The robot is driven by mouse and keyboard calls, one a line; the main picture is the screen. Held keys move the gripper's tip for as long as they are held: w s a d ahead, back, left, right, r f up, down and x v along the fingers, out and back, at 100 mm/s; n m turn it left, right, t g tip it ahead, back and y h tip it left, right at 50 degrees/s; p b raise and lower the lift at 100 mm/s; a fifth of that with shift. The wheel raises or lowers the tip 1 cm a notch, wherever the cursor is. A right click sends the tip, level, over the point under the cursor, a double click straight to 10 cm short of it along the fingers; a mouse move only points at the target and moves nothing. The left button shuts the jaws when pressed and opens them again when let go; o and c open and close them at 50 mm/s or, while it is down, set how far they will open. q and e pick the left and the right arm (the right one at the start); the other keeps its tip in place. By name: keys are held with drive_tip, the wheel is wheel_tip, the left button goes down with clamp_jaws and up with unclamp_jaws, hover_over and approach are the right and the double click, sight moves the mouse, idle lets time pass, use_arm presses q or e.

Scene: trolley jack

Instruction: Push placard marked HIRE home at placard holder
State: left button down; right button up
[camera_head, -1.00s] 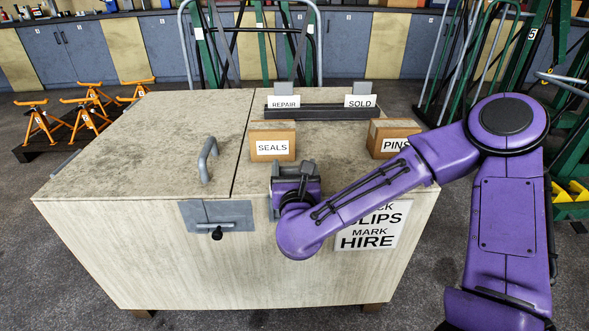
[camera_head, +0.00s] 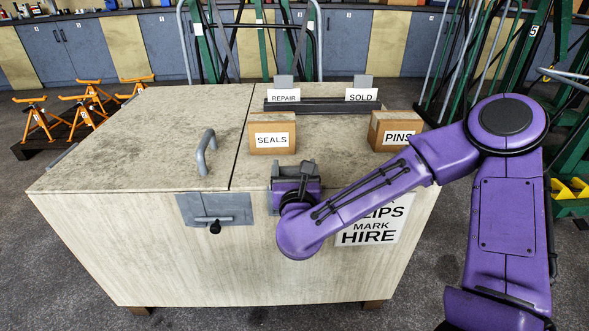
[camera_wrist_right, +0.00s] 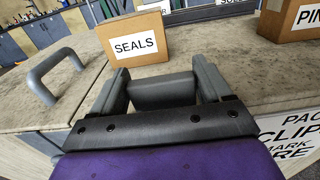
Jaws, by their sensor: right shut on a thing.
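The placard holder (camera_head: 320,105) is a long dark rail at the back of the cabinet top. White placards marked REPAIR (camera_head: 285,96) and SOLD (camera_head: 361,95) stand at its left and right, with a bare stretch between. I see no placard marked HIRE; that word shows only on the sign (camera_head: 370,235) on the cabinet front. My right gripper (camera_head: 307,168) is at the front edge of the cabinet top. In the right wrist view its fingers are shut on a grey bar (camera_wrist_right: 163,90); I cannot tell what it belongs to. My left gripper is not in view.
Boxes marked SEALS (camera_head: 272,136) and PINS (camera_head: 394,131) stand between the right gripper and the holder. A grey handle (camera_head: 206,152) rises from the left lid, and a latch plate (camera_head: 238,207) is on the front. Orange stands (camera_head: 40,122) are at left.

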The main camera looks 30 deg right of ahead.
drive_tip(key=shift+f+b, duration=0.45)
drive_tip(key=shift+f, duration=0.05)
drive_tip(key=o, duration=1.3)
drive_tip(key=shift+c, duration=0.2)
drive_tip(key=shift+s+a, duration=0.15)
drive_tip(key=shift+s, duration=0.1)
drive_tip(key=s+a+p, duration=0.1)
drive_tip(key=s+a+r+p, duration=0.1)
drive_tip(key=s+p, duration=0.2)
drive_tip(key=shift+s+a+r+p, duration=0.15)
drive_tip(key=shift+a+p, duration=0.2)
drive_tip(key=shift+a, duration=0.05)
drive_tip(key=s+p, duration=0.1)
drive_tip(key=p, duration=0.1)
drive_tip(key=s+a+f+p, duration=0.1)
drive_tip(key=s, duration=0.1)
drive_tip(key=s+a+p, duration=0.1)
drive_tip(key=p, duration=0.1)
drive_tip(key=shift+s+a+f+p, duration=0.15)
drive_tip(key=shift+a+p, duration=0.1)
drive_tip(key=shift+p, duration=0.1)
